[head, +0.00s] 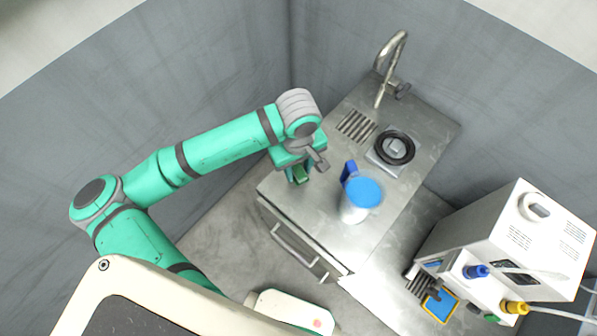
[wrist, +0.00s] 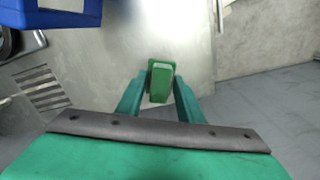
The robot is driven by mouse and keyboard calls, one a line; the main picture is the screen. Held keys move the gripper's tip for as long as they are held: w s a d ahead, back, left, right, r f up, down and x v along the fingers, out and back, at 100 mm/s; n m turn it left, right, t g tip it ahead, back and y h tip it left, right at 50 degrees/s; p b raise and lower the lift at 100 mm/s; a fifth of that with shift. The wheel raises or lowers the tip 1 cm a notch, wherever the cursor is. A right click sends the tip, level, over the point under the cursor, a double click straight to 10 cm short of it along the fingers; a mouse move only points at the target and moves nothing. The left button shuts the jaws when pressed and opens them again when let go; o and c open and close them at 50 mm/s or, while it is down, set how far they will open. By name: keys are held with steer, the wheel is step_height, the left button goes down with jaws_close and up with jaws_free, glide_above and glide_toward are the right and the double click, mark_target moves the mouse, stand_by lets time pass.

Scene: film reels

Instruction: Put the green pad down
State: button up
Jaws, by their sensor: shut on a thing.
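The green pad (wrist: 161,82) is between the two fingers of my gripper (wrist: 160,92) in the wrist view. The fingers are shut on it from both sides. In the head view the green pad (head: 301,174) shows below my gripper (head: 303,168), over the left edge area of the metal counter (head: 330,238). I cannot tell whether the pad touches the counter or hangs just above it.
A white container with a blue top (head: 361,196) and a blue block (head: 349,171) stand right of my gripper. Behind are a black ring on a plate (head: 395,148), a slotted drain (head: 356,126) and a tap (head: 390,68). A white machine (head: 500,250) stands at right.

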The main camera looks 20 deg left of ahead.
mark_target(298, 175)
steer(key=shift+f, duration=1.45)
steer(key=shift+f, duration=0.25)
steer(key=shift+s+f, duration=0.15)
steer(key=shift+f, duration=0.25)
steer(key=o, duration=1.1)
step_height(298, 175, up, 13)
steer(key=shift+r, duration=0.15)
steer(key=shift+w, duration=0.25)
